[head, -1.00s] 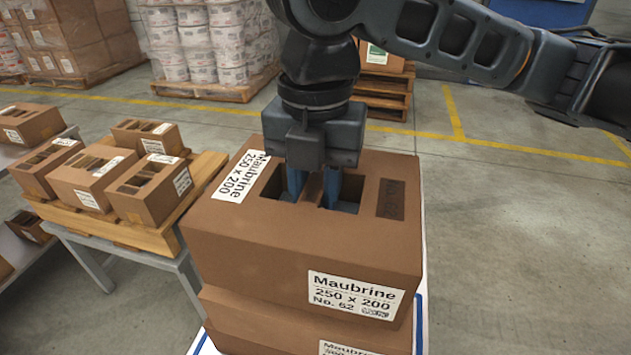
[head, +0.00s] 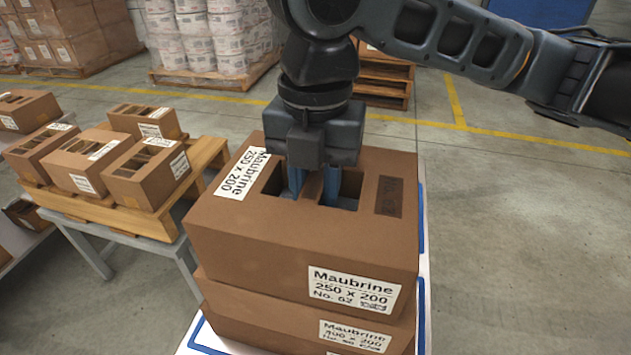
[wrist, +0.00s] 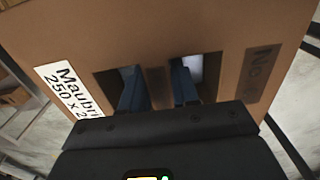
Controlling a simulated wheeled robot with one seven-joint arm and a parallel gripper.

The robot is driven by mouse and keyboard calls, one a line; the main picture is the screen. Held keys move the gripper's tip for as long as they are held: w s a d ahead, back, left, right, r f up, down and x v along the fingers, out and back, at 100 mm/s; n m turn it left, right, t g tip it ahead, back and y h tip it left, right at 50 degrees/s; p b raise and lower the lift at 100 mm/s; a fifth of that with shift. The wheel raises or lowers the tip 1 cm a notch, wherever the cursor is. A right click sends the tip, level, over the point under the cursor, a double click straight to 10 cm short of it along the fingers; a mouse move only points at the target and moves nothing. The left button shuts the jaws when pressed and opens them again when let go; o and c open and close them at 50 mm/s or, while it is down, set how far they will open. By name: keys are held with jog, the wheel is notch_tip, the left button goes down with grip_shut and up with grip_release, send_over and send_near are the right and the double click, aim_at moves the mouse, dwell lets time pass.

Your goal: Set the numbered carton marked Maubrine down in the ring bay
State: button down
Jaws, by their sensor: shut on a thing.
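The Maubrine carton (head: 290,240) is a brown box with a white label reading Maubrine, 250 x 200, and what looks like No. 62. My gripper (head: 315,190) is shut on the strip between the two slots in its top. The carton also fills the upper part of the wrist view (wrist: 200,30), with both blue fingers (wrist: 158,90) down in the slots. In the head view it sits over another Maubrine carton (head: 290,330); I cannot tell whether they touch. I cannot pick out a ring bay in these views.
A white surface with blue marked edges (head: 423,300) shows around the lower carton. At left, a grey table (head: 140,232) bears a wooden pallet (head: 205,180) with several smaller slotted cartons (head: 150,175). Wrapped pallet loads stand behind. Open floor (head: 530,220) lies at right.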

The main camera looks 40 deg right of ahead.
jog(key=shift+f, duration=0.2)
dwell(0.3)
jog(key=c, duration=0.8)
grip_release()
jog(key=shift+o, duration=0.2)
jog(key=shift+r+p, duration=0.55)
jog(key=shift+r, duration=3.35)
